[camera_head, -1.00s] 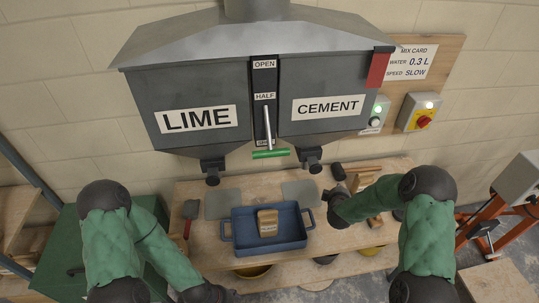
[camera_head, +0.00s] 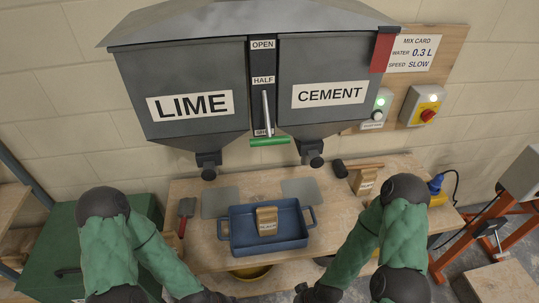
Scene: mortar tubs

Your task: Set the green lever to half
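The green lever (camera_head: 269,142) has a horizontal green grip on a light metal rod, on a dark strip (camera_head: 262,62) between the LIME and CEMENT hoppers. Its grip sits at the bottom of the strip, just below a partly covered label. The HALF label (camera_head: 263,80) is above it, near the rod's upper end, and the OPEN label (camera_head: 263,44) is at the top. Nothing touches the lever. Both my arms reach down to the bottom edge of the view, and neither gripper's fingers show.
Space before the lever is clear.

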